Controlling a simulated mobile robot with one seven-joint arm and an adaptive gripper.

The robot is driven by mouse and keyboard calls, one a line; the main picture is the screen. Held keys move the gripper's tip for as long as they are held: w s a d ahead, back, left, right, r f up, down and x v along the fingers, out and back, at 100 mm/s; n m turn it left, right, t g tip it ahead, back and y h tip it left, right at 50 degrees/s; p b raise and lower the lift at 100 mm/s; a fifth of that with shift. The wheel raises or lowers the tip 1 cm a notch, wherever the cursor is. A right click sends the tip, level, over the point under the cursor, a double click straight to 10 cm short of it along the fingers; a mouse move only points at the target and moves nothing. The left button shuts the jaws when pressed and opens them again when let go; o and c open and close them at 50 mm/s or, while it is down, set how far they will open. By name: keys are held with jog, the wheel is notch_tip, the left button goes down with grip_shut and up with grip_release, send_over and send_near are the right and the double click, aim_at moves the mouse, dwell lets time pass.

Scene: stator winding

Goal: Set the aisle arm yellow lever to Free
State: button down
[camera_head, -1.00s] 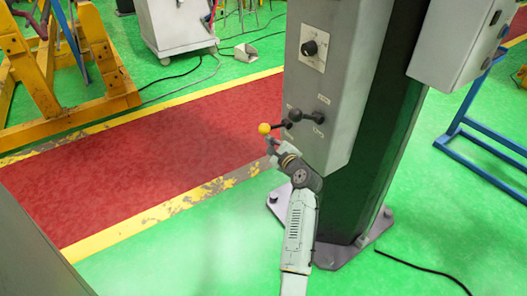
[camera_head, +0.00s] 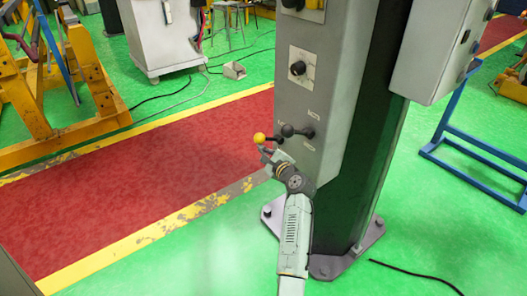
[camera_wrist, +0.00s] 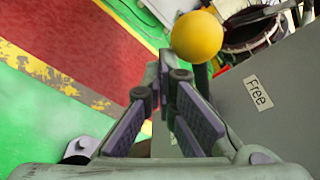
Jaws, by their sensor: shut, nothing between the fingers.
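The yellow lever ends in a yellow ball knob (camera_head: 259,138) that sticks out to the left from the grey column (camera_head: 330,90). In the wrist view the yellow knob (camera_wrist: 196,36) is large, just beyond and slightly right of my fingertips. My gripper (camera_head: 266,153) is just below the knob in the head view. In the wrist view my gripper (camera_wrist: 163,78) has its fingertips together with nothing held. I cannot tell whether they touch the lever. A "Free" label (camera_wrist: 258,93) is on the grey face to the right; the lever's base is mostly hidden.
A black-knobbed lever (camera_head: 287,130) sits close to the right of the yellow knob. A rotary switch (camera_head: 298,68) is higher on the column. A grey box (camera_head: 438,50) hangs at right. The red aisle (camera_head: 150,170) left of the column is clear.

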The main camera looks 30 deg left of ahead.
jog(key=shift+r, duration=0.1)
notch_tip(320, 180, down, 5)
jog(key=b, duration=0.3)
jog(key=s+d+r+b, duration=0.1)
jog(key=s+d+r, duration=0.2)
jog(key=d, duration=0.5)
jog(key=shift+s+d, duration=0.2)
jog(key=shift+d, duration=0.15)
